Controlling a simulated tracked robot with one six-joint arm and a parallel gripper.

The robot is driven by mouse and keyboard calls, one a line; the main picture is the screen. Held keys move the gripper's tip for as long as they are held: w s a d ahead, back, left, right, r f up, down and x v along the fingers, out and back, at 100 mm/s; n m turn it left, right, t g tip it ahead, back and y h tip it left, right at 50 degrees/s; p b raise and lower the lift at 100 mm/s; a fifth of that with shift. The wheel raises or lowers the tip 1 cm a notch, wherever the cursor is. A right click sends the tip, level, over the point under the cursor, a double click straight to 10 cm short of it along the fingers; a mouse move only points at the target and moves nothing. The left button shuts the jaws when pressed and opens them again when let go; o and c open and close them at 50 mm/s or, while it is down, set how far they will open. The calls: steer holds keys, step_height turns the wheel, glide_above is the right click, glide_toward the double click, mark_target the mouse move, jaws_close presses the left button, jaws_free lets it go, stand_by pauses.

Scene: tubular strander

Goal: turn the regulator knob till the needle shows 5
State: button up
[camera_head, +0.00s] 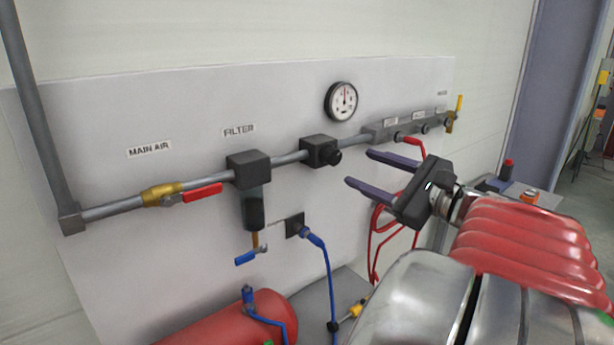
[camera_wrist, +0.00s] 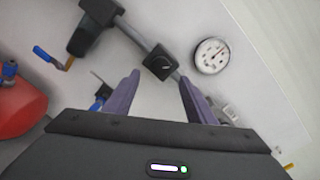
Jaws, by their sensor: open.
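The regulator is a black block on the grey pipe, and its round black knob (camera_head: 334,156) faces out from the panel. In the wrist view the knob (camera_wrist: 163,64) shows just beyond and between the fingertips. The round white gauge (camera_head: 342,101) is above and right of the regulator; it also shows in the wrist view (camera_wrist: 211,56). Its needle points roughly upward in the head view, but the numbers are too small to read. My gripper (camera_head: 358,168) is open and empty, its two dark fingers apart, to the right of the knob and not touching it.
A filter (camera_head: 251,170) and a red-handled main air valve (camera_head: 190,195) sit left on the pipe. A manifold (camera_head: 390,131) with red hoses is at right, near my fingers. A blue hose (camera_head: 327,265) and red tank (camera_head: 230,320) are below.

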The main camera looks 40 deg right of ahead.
steer(key=shift+s+d, duration=0.2)
steer(key=shift+s, duration=2.65)
